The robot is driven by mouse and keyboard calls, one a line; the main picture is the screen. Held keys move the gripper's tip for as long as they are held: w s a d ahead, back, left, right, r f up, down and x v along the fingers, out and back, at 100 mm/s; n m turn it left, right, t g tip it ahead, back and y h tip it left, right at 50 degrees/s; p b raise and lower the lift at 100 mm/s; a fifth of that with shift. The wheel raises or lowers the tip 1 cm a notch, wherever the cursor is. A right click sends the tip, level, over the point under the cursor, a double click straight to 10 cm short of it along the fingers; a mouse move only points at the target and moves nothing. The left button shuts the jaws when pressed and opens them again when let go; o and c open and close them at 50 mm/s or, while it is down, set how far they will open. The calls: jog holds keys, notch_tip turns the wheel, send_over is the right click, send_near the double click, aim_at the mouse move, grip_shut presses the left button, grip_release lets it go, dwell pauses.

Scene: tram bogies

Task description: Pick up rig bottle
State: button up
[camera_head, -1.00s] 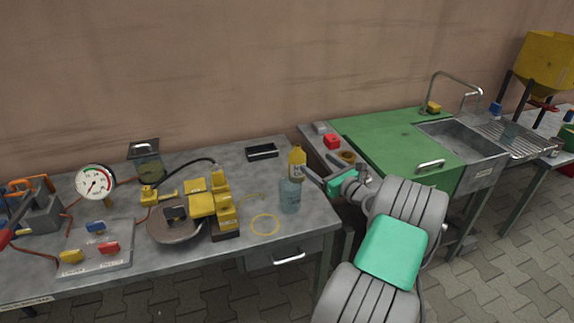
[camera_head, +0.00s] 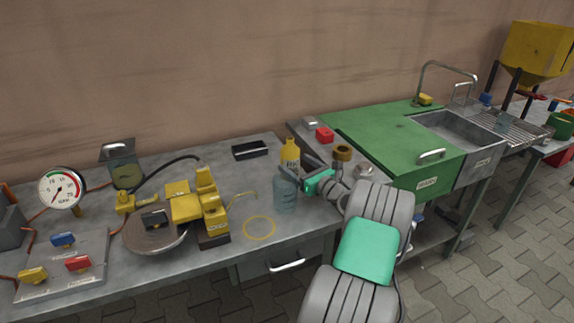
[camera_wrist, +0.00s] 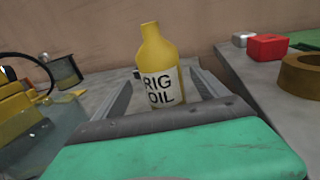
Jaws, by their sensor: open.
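The rig bottle (camera_head: 290,154) is yellow and stands upright on the metal bench, near the bench's right end. In the wrist view the bottle (camera_wrist: 161,62) shows a white label reading "RIG OIL". My gripper (camera_head: 296,170) is open, its two fingers reaching toward the bottle from the right. In the wrist view the bottle appears between the open fingers of my gripper (camera_wrist: 160,95), and its base is hidden behind the gripper body. I cannot tell whether either finger touches it.
A clear bluish beaker (camera_head: 285,194) stands just in front of the bottle, close to my fingers. A yellow ring (camera_head: 259,228) lies on the bench. A black tray (camera_head: 250,150) lies behind. A red block (camera_head: 324,134) and brown roll (camera_head: 342,153) sit to the right.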

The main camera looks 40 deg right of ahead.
aim_at(290, 158)
jog(key=w, duration=0.4)
jog(key=shift+w+d+r, duration=0.2)
jog(key=shift+w+d, duration=0.05)
grip_shut()
dwell(0.6)
